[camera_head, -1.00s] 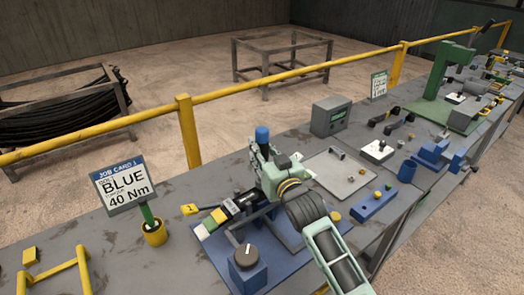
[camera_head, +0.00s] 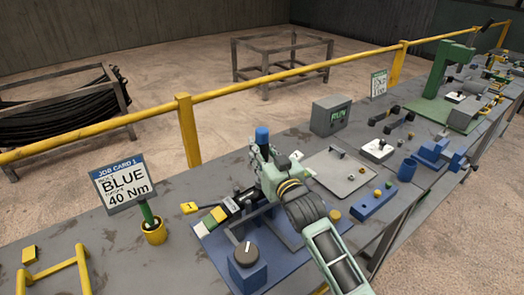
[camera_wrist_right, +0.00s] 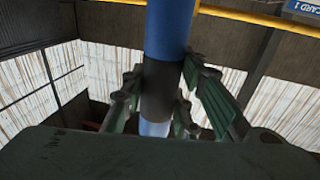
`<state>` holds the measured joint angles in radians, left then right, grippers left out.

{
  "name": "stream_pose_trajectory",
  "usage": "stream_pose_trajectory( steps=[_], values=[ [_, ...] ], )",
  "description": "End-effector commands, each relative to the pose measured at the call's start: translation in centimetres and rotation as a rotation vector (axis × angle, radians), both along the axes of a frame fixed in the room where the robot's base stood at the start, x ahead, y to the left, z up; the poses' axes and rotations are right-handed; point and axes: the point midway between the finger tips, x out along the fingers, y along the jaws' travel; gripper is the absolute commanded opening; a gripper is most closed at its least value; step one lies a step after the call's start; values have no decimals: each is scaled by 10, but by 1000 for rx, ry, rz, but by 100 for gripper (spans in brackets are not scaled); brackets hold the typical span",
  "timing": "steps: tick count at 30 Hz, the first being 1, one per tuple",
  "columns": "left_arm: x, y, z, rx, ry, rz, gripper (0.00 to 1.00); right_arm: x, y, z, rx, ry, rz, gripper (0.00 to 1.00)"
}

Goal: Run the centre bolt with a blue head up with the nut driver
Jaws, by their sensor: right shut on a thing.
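My right gripper (camera_head: 266,158) is shut on the nut driver (camera_head: 262,134), an upright tool with a blue top, above the blue fixture plate (camera_head: 218,257). In the right wrist view the driver (camera_wrist_right: 165,85) shows as a blue cylinder with a dark band, between the two fingers (camera_wrist_right: 160,100). The centre bolt and the driver's lower end are hidden behind my gripper and arm. A job card (camera_head: 124,184) reads BLUE, 40 Nm. My left gripper is not in view.
A dial box (camera_head: 248,265) stands at the front of the plate. A grey tray (camera_head: 338,172) with small parts lies to the right. A yellow rail (camera_head: 290,66) runs behind the bench.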

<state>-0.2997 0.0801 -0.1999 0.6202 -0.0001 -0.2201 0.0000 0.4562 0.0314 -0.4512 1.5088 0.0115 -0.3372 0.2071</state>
Motion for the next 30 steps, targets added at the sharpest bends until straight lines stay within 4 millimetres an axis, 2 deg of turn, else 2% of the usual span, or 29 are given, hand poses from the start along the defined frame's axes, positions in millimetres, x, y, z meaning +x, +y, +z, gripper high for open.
stream_pose_trajectory(
  steps=[30],
  values=[
    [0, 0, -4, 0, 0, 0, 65, 0, 0, -11, -2, 9, 0, 0]
  ],
)
